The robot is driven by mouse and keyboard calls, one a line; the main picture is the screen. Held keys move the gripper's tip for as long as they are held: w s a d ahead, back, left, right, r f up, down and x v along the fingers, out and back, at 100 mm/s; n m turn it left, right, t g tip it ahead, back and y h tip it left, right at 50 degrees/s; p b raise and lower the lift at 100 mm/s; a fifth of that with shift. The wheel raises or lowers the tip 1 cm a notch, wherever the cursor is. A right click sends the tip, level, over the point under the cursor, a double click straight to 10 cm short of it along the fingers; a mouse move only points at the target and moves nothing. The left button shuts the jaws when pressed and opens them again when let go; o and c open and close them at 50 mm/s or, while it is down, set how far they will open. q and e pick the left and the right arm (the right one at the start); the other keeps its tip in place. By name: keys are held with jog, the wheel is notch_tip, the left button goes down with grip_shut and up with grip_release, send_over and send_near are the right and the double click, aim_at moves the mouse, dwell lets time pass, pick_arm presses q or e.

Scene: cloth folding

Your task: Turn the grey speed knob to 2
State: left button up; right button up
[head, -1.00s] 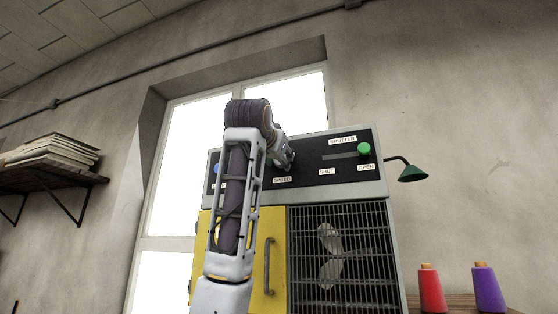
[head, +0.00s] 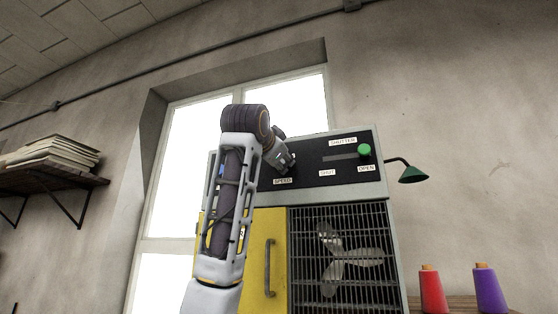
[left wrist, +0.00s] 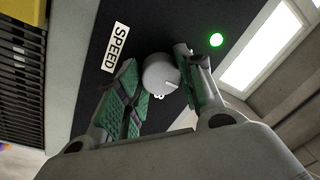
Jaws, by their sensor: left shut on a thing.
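The round grey speed knob (left wrist: 160,76) sits on the black panel, beside the SPEED label, in the left wrist view. A white pointer line on its face points to the lower right of that picture. A small white mark at its lower edge is mostly hidden. My left gripper (left wrist: 157,68) has one green-padded finger on each side of the knob and is shut on it. In the head view my left gripper (head: 288,162) is at the panel just above the SPEED label (head: 282,181), and it hides the knob there. My right gripper is in neither view.
A green shutter knob (head: 364,151) stands at the OPEN end of its slot. A fan (head: 335,262) sits behind a grille below, beside a yellow door (head: 262,225). A green lamp (head: 412,174) juts out at right. A green light (left wrist: 216,40) glows near the knob.

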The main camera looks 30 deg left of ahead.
pick_arm(q)
jog(key=o, duration=1)
jog(key=shift+s, duration=0.1)
jog(key=shift+v, duration=6)
jog(key=shift+d, duration=0.1)
